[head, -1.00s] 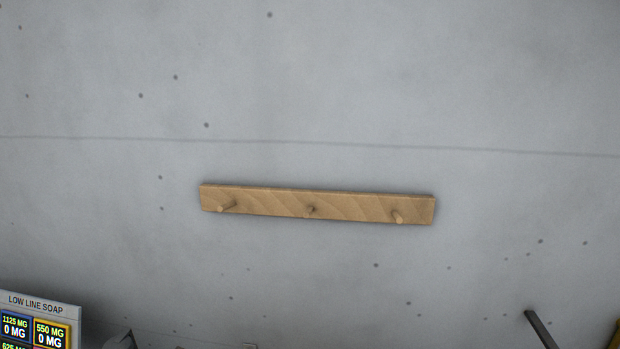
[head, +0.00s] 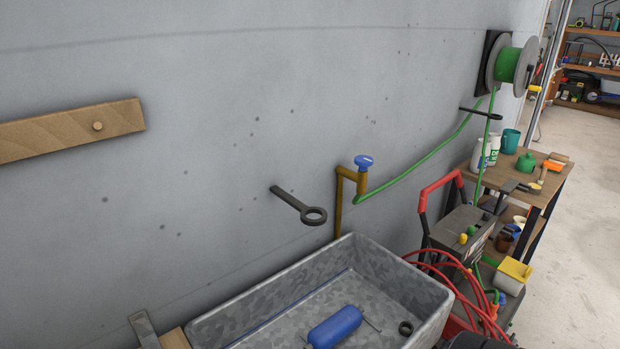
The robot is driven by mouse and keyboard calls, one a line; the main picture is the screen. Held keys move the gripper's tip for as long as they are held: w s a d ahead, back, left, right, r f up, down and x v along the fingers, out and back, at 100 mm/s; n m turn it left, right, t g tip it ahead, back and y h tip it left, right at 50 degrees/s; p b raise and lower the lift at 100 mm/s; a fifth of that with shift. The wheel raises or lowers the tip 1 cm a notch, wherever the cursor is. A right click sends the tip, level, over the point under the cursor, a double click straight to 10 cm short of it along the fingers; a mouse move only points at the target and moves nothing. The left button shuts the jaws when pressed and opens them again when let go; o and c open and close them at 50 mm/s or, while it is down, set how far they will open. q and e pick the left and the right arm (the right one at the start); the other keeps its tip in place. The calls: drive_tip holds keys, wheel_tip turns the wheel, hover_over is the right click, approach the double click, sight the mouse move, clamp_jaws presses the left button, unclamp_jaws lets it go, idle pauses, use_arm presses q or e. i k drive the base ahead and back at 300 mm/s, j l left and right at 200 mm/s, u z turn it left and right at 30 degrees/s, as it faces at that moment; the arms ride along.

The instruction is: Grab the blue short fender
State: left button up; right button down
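A short blue cylinder that looks like the blue short fender (head: 335,327) lies in a grey galvanized metal trough (head: 270,291) at the bottom of the head view. A thin cord or rod end sticks out at each end of it. The trough's near side is cut off by the picture's lower edge. Neither of my grippers shows in the head view.
A small dark ring (head: 405,328) lies in the trough, right of the fender. A brown tap (head: 345,190) with a blue handle and an iron ring bracket (head: 300,206) stick out above the trough. Right of it stand a grey machine (head: 462,232) with red cables and a cluttered wooden table (head: 545,183).

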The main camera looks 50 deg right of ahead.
sight(335, 328)
drive_tip(key=z, duration=1.7)
drive_tip(key=k+l+u, duration=0.2)
drive_tip(key=u, duration=0.25)
drive_tip(key=k+l+u, duration=0.1)
drive_tip(key=k+u, duration=0.6)
drive_tip(key=u, duration=0.15)
